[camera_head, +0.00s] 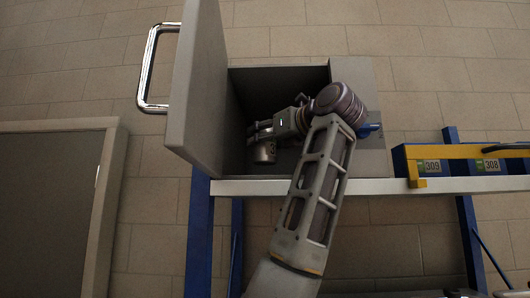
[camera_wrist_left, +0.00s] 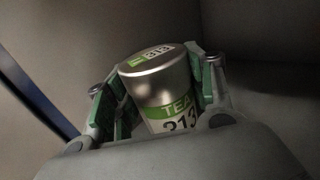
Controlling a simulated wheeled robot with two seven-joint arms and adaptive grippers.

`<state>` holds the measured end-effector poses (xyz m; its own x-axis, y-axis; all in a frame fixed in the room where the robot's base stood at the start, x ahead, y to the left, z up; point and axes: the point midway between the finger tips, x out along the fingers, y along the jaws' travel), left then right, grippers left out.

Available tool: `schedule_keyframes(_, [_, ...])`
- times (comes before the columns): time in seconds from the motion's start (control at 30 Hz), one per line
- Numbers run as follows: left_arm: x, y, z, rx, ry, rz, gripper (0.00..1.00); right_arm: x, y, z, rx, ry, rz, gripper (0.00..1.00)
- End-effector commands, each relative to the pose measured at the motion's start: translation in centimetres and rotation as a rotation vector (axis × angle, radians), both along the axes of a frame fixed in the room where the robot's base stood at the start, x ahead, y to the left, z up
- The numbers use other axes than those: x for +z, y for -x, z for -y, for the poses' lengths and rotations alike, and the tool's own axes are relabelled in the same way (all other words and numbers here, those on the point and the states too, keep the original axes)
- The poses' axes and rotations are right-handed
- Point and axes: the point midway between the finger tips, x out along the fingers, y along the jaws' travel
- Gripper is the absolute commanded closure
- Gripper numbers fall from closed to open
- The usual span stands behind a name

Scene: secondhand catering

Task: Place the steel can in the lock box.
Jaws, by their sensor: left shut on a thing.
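The steel can (camera_head: 264,153) is a small silvery can. In the left wrist view the steel can (camera_wrist_left: 155,83) shows a green and white label reading TEA and 313. My left gripper (camera_head: 261,135) is shut on it, with its green-padded fingers (camera_wrist_left: 158,88) on both sides. The grey lock box (camera_head: 372,162) stands on a shelf with its door (camera_head: 199,85) swung open to the left. The gripper and can are within the box's opening, near its floor. I cannot tell if the can touches the floor. My arm hides part of the box's right side. My right gripper is not in view.
The shelf has a pale front edge (camera_head: 390,186) and blue posts (camera_head: 201,235). A yellow rail (camera_head: 468,151) with labels 309 and 308 is at right. The door's chrome handle (camera_head: 146,70) sticks out left. A framed grey panel (camera_head: 50,180) is at far left.

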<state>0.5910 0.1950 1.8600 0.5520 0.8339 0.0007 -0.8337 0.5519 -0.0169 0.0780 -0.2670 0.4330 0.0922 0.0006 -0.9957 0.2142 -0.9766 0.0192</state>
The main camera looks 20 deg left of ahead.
Motion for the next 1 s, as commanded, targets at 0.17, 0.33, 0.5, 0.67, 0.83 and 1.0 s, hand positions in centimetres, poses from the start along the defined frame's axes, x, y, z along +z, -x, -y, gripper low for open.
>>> schedule_keyframes(0.17, [0.0, -0.1, -0.1, 0.000, -0.001, 0.001, 0.77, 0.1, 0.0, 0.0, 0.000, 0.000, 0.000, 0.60])
schedule_keyframes(0.33, [0.1, -0.9, -0.4, 0.003, 0.000, 0.001, 0.77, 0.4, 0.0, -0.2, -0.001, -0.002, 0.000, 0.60])
schedule_keyframes(0.5, [-0.7, -1.2, -0.5, 0.001, 0.001, 0.001, 0.77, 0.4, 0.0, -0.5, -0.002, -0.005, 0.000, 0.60])
schedule_keyframes(0.67, [-1.7, -1.2, -0.5, 0.002, 0.000, 0.001, 0.77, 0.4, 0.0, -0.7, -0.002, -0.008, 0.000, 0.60])
schedule_keyframes(0.83, [-3.0, -1.2, -0.5, 0.002, 0.000, 0.001, 0.77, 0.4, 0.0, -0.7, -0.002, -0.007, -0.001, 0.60])
schedule_keyframes(1.0, [-3.5, -1.2, -0.5, 0.000, 0.000, 0.001, 0.77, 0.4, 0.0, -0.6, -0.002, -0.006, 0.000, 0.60])
